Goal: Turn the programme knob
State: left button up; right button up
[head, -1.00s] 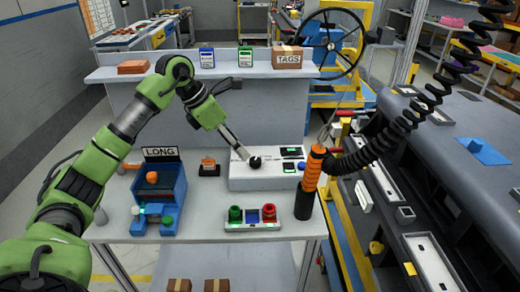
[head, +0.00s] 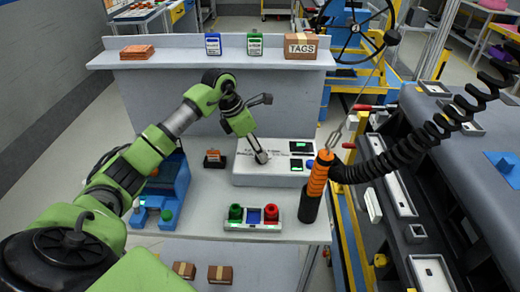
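The programme unit is a white box (head: 285,175) with small dark screens, standing on the grey bench. Small lettering runs along the left of its top, too small to read. My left gripper (head: 262,157) points down at the left part of the box's top, where the dark programme knob sits. The fingertips cover the knob or touch it; I cannot tell which, and the knob is largely hidden behind them. Whether the fingers are closed on it is too small to tell. My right gripper is not in view.
A tray with a green and a red piece (head: 236,212) sits in front of the box. A black-and-orange tool (head: 315,188) stands to its right. A blue fixture (head: 165,190) is partly behind my arm. A shelf (head: 140,60) runs behind.

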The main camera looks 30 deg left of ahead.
pick_arm(q)
jog(key=shift+w+d+f, duration=0.15)
jog(key=shift+d+f, duration=0.05)
jog(key=shift+f, duration=0.6)
jog(key=shift+w+f, duration=0.15)
jog(key=shift+f, duration=0.15)
jog(key=c, duration=1.1)
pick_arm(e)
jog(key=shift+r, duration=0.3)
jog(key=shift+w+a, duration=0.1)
